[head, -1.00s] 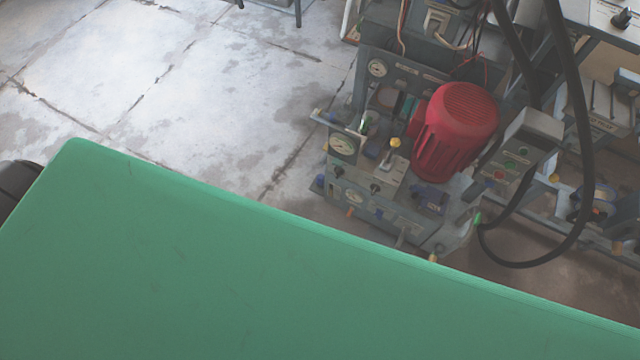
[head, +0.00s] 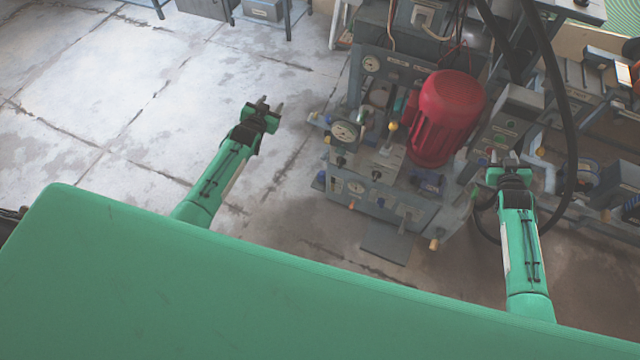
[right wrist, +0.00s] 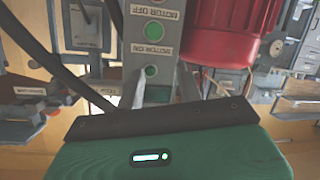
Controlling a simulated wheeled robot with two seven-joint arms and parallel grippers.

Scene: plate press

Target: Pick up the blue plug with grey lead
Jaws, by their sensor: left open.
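I cannot make out a blue plug with a grey lead for certain in either view. Small blue parts show on the press machine (head: 385,195), one at its lower left side and one below the red motor (head: 445,115), but they are too small to identify. My left gripper (head: 271,104) is open and empty above the floor, left of the machine. My right gripper (head: 504,156) appears open, in front of the machine's right side near the button box (head: 515,115). In the right wrist view, the button panel (right wrist: 153,50) lies ahead; nothing held is visible.
A green surface (head: 250,290) fills the foreground. Thick black hoses (head: 570,130) hang behind my right gripper. More equipment (head: 600,185) stands at the right. The floor (head: 120,90) at the left is open, with a table and cabinet at the far edge.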

